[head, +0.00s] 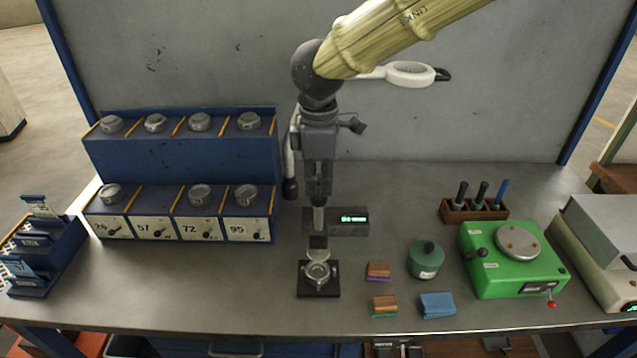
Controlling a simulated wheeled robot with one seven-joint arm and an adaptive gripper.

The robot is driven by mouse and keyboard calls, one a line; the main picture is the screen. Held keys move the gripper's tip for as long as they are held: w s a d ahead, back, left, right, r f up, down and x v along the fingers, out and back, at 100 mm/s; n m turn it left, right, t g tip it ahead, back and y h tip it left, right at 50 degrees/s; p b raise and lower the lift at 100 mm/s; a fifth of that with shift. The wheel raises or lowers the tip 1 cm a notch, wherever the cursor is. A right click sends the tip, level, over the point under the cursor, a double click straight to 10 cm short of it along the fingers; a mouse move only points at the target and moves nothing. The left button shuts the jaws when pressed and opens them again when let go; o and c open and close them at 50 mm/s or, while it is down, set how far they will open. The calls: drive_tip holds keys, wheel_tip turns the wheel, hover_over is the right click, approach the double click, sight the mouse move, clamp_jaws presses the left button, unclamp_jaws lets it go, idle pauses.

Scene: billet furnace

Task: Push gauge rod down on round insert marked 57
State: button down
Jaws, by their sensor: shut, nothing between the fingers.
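A round metal insert (317,269) sits in the dark base of the gauge stand (318,291) at the front middle of the bench. I cannot read a mark on it. The gauge rod (318,222) stands upright above it, next to a box with a green lit display (350,219). My gripper (318,197) is shut and empty, pointing down right over the top of the rod. I cannot tell whether it touches the rod. In the blue rack (180,160), the lower bay labelled 57 (146,228) shows no insert.
Other inserts fill the remaining rack bays. Small coloured blocks (384,305), a green pot (425,260), a green machine (512,262) and a pen holder (474,209) stand right of the gauge. A magnifier lamp (410,73) hangs behind my arm. Bench between rack and gauge is clear.

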drive_tip(key=shift+f+b, duration=1.5)
drive_tip(key=shift+f, duration=1.55)
drive_tip(key=shift+r, duration=0.1)
drive_tip(key=shift+r+p, duration=2.8)
drive_tip(key=shift+r, duration=0.65)
